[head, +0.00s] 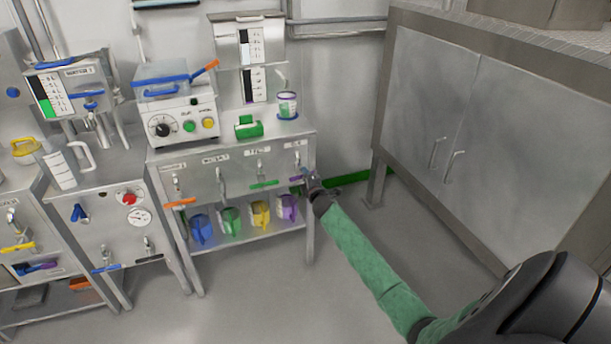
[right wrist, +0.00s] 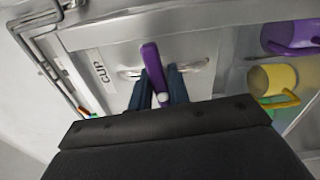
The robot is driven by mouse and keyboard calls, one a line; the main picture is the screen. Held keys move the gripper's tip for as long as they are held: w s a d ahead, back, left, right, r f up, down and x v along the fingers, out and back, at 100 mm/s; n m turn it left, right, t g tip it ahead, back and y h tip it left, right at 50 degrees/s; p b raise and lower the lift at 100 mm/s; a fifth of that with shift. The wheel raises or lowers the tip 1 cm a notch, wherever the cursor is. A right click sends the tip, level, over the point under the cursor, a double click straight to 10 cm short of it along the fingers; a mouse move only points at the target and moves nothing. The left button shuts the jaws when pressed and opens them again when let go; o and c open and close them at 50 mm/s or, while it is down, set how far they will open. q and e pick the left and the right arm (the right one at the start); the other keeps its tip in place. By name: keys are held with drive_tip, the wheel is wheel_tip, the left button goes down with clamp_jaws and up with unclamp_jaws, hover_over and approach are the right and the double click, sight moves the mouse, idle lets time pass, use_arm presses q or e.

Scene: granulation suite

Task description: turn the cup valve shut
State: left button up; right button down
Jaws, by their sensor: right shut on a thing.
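The cup valve's purple lever (right wrist: 152,62) shows in the right wrist view beside a label reading CUP (right wrist: 98,66). My right gripper (right wrist: 160,92) is shut on this lever, with one dark finger on each side of it. The lever's far end sticks out beyond the fingers. In the head view my right gripper (head: 306,178) is at the right end of the steel bench's front panel, below the rightmost tap (head: 297,159). It hides most of the lever there. My left gripper is not in view.
Purple (head: 289,208), yellow (head: 260,213), green (head: 231,220) and blue (head: 201,228) jugs stand on the shelf below the taps. A banded cup (head: 287,105) stands on the bench top. A large steel cabinet (head: 440,110) stands at right; the floor between is clear.

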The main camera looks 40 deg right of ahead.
drive_tip(key=shift+f+m, duration=0.15)
drive_tip(key=shift+m, duration=0.45)
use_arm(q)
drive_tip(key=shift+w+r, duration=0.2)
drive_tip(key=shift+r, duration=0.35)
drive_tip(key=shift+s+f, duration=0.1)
use_arm(e)
drive_tip(key=c, duration=1.3)
unclamp_jaws()
drive_tip(key=shift+c, duration=0.2)
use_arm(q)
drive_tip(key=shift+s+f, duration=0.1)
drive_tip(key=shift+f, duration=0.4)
use_arm(e)
drive_tip(key=v, duration=0.8)
